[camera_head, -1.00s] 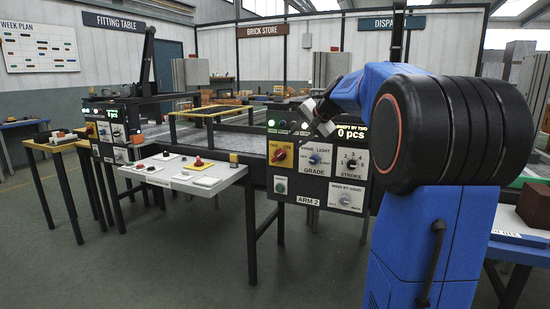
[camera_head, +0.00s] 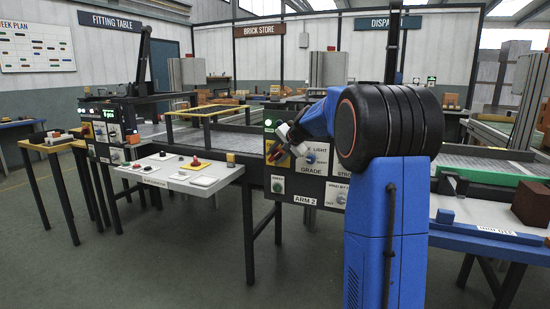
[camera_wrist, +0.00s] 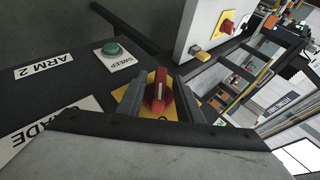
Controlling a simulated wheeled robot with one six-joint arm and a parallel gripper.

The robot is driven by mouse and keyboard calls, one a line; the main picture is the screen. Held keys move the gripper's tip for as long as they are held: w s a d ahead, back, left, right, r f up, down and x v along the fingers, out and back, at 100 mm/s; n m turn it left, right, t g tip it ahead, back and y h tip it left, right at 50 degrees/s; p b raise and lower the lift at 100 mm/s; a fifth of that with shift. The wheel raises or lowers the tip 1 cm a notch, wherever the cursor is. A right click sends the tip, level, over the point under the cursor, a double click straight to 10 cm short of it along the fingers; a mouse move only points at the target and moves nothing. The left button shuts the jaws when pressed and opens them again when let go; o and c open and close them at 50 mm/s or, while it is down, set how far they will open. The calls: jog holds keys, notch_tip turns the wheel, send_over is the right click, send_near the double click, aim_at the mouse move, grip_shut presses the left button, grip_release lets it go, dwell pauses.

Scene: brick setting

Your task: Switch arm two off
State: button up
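The red rotary switch (camera_wrist: 158,92) sits on a yellow plate (camera_wrist: 207,112) on the Arm 2 panel, in the middle of the wrist view. Its red handle bears a pale line and stands about upright in that view. My gripper (camera_wrist: 159,86) is open, with one dark finger on each side of the red handle; contact with it cannot be made out.
The Grade selector (camera_head: 310,158) is just right of my gripper. A white control shelf (camera_head: 215,178) with buttons juts out at left. The floor in front is clear.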

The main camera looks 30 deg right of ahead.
jog(key=shift+w+f, duration=0.15)
grip_shut()
